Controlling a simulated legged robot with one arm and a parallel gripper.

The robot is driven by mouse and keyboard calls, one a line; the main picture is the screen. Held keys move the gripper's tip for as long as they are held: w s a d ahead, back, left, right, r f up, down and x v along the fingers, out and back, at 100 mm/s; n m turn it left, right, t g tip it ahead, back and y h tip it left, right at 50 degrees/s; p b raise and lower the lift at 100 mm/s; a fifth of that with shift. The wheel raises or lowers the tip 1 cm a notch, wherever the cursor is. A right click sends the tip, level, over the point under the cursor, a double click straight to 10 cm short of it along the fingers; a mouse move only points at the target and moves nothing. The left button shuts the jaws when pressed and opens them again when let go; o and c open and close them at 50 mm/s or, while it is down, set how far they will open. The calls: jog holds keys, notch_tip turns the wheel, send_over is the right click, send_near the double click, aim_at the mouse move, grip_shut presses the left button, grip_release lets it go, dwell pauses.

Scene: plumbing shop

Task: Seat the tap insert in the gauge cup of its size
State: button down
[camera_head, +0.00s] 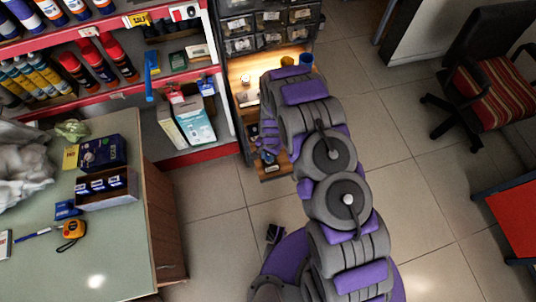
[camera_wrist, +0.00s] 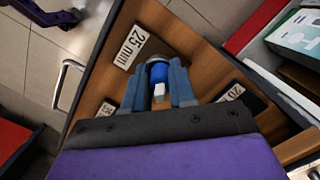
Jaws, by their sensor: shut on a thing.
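In the wrist view, my gripper (camera_wrist: 158,88) is shut on the tap insert (camera_wrist: 159,93), whose pale, blocky end shows between the two blue-grey fingers. A blue round body (camera_wrist: 158,72) with a greyish rim shows just beyond it between the fingertips. I cannot tell whether this blue part belongs to the insert or is a gauge cup around it. A "25 mm" label (camera_wrist: 132,47) lies beside it on the wooden board. A "20" label (camera_wrist: 232,93) is to the right and another label (camera_wrist: 106,109) to the left, both partly hidden. Any cups by these labels are hidden by my gripper.
In the head view, my arm reaches to the wooden shelf unit (camera_head: 272,172). A blue cup (camera_head: 305,60) stands on its upper board, below the drawers (camera_head: 270,22). Red-edged shelves (camera_head: 222,140) stand close on the left.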

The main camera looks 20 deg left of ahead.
jog(key=shift+d+r+p, duration=0.15)
jog(key=shift+r+p, duration=0.4)
jog(key=shift+r, duration=0.25)
dwell(0.9)
jog(key=shift+f, duration=0.85)
dwell(0.4)
jog(key=shift+r, duration=0.25)
jog(key=shift+r, duration=0.35)
jog(key=shift+r+p, duration=0.25)
jog(key=shift+p, duration=0.15)
dwell(0.6)
jog(key=shift+f, duration=0.85)
dwell(0.4)
jog(key=c, duration=1.2)
grip_release()
jog(key=shift+r, duration=0.1)
